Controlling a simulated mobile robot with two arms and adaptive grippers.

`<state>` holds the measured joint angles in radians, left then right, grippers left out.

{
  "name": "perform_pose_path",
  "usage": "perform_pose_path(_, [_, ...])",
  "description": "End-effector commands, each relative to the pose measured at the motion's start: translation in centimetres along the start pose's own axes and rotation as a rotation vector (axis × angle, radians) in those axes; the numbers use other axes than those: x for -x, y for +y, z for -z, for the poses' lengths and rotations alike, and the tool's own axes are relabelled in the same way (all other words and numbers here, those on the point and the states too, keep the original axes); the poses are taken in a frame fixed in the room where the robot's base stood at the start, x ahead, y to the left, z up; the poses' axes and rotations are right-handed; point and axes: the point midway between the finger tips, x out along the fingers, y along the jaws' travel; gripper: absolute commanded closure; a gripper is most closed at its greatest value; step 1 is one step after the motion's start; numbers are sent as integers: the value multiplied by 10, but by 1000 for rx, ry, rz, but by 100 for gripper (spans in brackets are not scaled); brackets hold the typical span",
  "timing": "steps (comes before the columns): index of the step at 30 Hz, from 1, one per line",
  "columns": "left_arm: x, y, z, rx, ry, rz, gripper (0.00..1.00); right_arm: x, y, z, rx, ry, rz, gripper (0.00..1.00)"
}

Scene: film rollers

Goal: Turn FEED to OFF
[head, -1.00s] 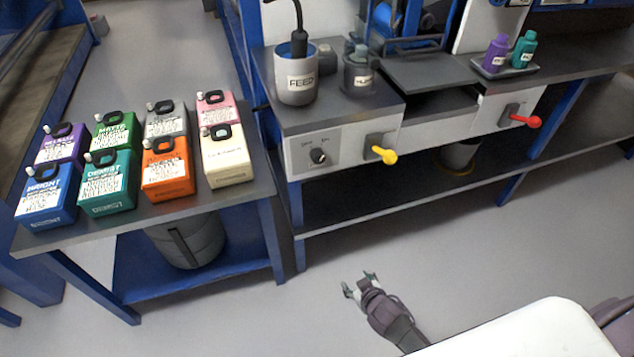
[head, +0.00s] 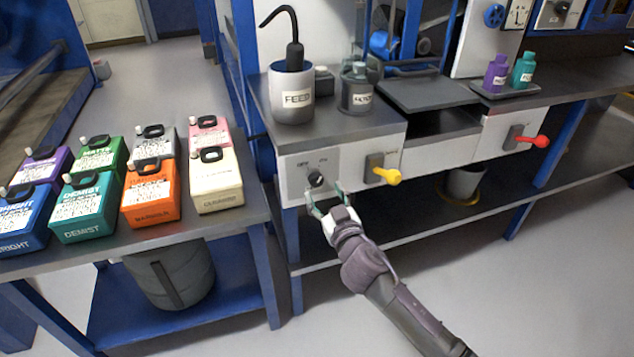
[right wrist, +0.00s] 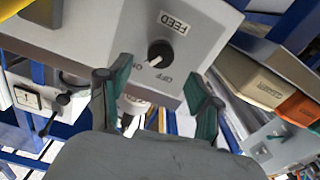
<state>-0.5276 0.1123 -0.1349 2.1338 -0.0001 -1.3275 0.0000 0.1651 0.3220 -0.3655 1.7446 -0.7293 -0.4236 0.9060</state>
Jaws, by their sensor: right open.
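The FEED knob (head: 316,179) is a small black dial on the pale front panel (head: 293,185) under the bench top, with OFF and ON marked above it. In the right wrist view the knob (right wrist: 160,53) appears upside down, with the FEED label (right wrist: 174,22) beside it. Its white mark appears to point toward ON. My right gripper (head: 325,196) is open and empty, just below and in front of the knob. In the right wrist view its fingers (right wrist: 158,78) are spread, with the knob ahead between them and apart from both. My left gripper is out of view.
A yellow-tipped lever (head: 388,176) sticks out right of the knob, and a red-tipped lever (head: 533,141) farther right. Several coloured jugs stand on the left table (head: 240,222). The floor in front is clear.

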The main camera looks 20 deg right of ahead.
Motion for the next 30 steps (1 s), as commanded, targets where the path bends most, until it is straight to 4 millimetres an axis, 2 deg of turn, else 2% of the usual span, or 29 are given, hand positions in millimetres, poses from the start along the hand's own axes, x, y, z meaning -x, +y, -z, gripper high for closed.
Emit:
perform_pose_path(3, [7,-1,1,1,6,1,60,-25,0,0,2,2,-1,36])
perform_pose_path(9, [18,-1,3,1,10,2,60,-51,0,-1,0,0,0,36])
perform_pose_path(14, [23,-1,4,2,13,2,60,-59,0,-1,-1,-1,1,36])
perform_pose_path(21, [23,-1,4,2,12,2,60,-59,0,-1,-1,-1,1,36])
perform_pose_path(23, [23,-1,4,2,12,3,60,-59,0,-1,-1,-1,1,43])
perform_pose_path(30, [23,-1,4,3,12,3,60,-59,0,-1,-1,-1,1,83])
